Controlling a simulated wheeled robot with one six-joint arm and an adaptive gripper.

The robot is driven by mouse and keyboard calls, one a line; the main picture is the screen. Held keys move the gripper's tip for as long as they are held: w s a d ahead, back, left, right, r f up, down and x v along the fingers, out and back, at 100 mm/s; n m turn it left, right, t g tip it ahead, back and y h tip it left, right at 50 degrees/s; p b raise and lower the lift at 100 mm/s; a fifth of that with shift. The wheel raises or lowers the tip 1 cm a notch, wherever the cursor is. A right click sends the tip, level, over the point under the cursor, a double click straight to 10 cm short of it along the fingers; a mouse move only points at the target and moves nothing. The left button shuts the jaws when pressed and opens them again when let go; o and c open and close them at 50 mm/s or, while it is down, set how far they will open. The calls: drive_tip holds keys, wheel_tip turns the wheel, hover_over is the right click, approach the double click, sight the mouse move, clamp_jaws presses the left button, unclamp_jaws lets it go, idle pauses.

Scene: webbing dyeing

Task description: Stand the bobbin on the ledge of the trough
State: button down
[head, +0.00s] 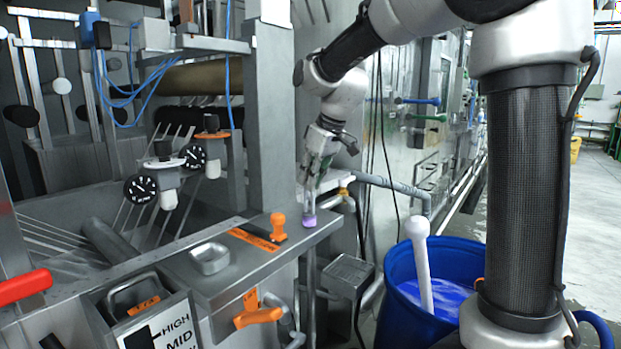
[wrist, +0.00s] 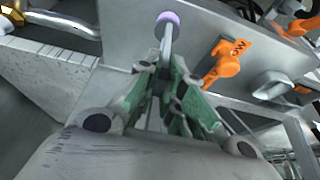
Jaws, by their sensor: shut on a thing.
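The bobbin shows a purple end (head: 309,220) and a pale grey shaft; its purple end (wrist: 168,17) and shaft (wrist: 167,42) also show in the wrist view. My gripper (head: 311,188) is shut on the bobbin's shaft, with the purple end pointing down in the head view. The green-lined fingers (wrist: 163,68) hide the rest of the bobbin. The grey metal ledge (head: 210,280) of the trough runs along its front. The purple end is at the ledge's right end portion in the head view; I cannot tell whether it touches the surface.
An orange knob (head: 278,228) stands on the ledge left of the bobbin, beside an orange label. An orange valve handle (head: 258,318) juts below the ledge. A blue tub (head: 403,262) with a white paddle stands right.

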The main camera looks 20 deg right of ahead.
drive_tip(key=c, duration=1.5)
unclamp_jaws()
drive_tip(key=shift+f, duration=0.1)
drive_tip(key=shift+c, duration=0.2)
drive_tip(key=v, duration=1.2)
drive_tip(key=s+d+f+m+h, duration=0.1)
drive_tip(key=s+d+f+m, duration=0.1)
drive_tip(key=s, duration=0.6)
drive_tip(key=s+d+f+m+h, duration=0.1)
drive_tip(key=s+d+f+m, duration=0.1)
drive_tip(key=s+d+f, duration=0.3)
drive_tip(key=s+d+f+m, duration=0.3)
drive_tip(key=s+f, duration=0.4)
drive_tip(key=s, duration=0.5)
drive_tip(key=shift+s+d+t+h, duration=0.3)
drive_tip(key=shift+s+d+h, duration=0.1)
drive_tip(key=shift+d, duration=0.3)
drive_tip(key=shift+f, duration=0.1)
